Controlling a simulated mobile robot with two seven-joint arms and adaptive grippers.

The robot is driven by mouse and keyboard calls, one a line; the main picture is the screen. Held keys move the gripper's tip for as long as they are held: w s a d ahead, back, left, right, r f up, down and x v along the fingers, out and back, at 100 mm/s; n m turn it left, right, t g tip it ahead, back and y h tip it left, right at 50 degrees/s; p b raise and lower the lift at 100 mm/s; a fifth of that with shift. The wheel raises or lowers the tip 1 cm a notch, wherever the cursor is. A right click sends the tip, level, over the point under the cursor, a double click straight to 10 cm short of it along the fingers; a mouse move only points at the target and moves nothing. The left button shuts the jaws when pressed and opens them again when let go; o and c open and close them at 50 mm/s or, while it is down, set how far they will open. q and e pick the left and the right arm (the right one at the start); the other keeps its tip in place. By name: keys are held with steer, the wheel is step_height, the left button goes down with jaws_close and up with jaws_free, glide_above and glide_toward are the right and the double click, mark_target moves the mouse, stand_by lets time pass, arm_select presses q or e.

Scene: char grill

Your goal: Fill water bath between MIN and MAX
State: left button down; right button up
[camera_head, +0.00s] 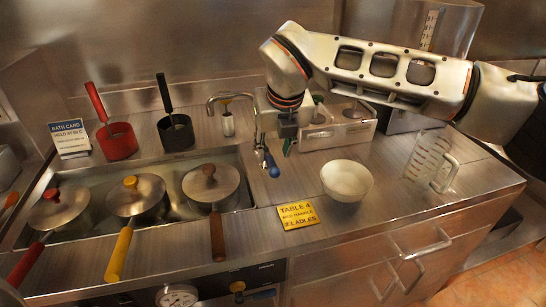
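The steel water bath (92,176) is set into the counter at left, with three lidded pots in it: red-knobbed (60,207), yellow-knobbed (136,196) and brown-knobbed (211,184). Their lids hide most of the inside; I cannot read a water level or MIN and MAX marks. A curved metal tap (213,100) stands behind the bath's right end. A blue-handled lever (270,163) is just below my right gripper (284,136), which points down beside the tap. Its fingertips are too small and dark to show their gap or contact. My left gripper is out of view.
A clear measuring jug (424,158) and a white bowl (347,181) stand on the right counter. A yellow card (298,215) lies at the front. A red ladle cup (118,141) and a black one (176,132) stand behind the bath. A steel box (340,137) sits behind my gripper.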

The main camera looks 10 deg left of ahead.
steer(key=v, duration=0.7)
steer(key=shift+f, duration=0.15)
